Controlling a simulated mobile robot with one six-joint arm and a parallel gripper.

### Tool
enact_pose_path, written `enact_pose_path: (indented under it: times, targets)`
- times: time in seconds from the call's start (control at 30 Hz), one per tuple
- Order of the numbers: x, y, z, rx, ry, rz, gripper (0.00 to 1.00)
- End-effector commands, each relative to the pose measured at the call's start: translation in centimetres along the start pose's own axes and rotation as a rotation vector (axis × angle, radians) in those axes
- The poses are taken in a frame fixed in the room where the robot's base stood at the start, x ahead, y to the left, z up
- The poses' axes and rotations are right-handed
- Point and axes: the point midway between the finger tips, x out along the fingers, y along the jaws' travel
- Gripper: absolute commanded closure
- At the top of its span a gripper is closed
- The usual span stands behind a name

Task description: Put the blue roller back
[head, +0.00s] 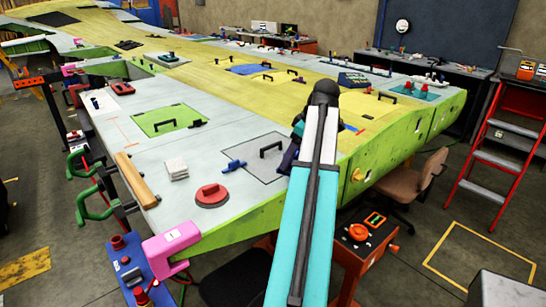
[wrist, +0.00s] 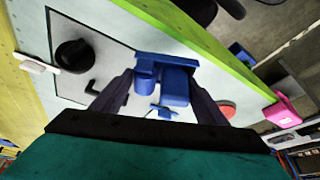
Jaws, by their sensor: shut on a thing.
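My gripper (wrist: 162,86) is shut on the blue roller (wrist: 174,84), which shows in the wrist view as a blocky blue body between the two dark fingers. The roller is held over the pale wing surface; I cannot tell its exact height. In the head view my gripper (head: 290,158) is at the near right part of the wing, beside a grey panel with a black handle (head: 271,148). My arm hides the roller there. A patch of blue (head: 351,129) shows just right of my arm; I cannot tell what it is.
A small blue tool (head: 233,165) lies left of the gripper, and a red round pad (head: 211,195) nearer the wing's edge. A pink tool (head: 172,242) is at the near left corner. A wooden-handled bar (head: 136,180) and white pads (head: 176,169) lie left.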

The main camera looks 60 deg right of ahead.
Motion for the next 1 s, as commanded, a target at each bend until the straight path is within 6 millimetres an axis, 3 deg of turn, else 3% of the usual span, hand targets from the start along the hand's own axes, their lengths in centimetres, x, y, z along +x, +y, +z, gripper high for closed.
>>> enact_pose_path:
  times: [0.3, 0.83, 1.0]
  targets:
    - [2.2, 0.8, -4.7, -0.002, -0.001, -0.001, 0.51]
    - [2.9, 1.0, -5.6, -0.002, 0.0, 0.0, 0.51]
    - [3.5, 1.1, -6.8, -0.002, 0.0, -0.002, 0.51]
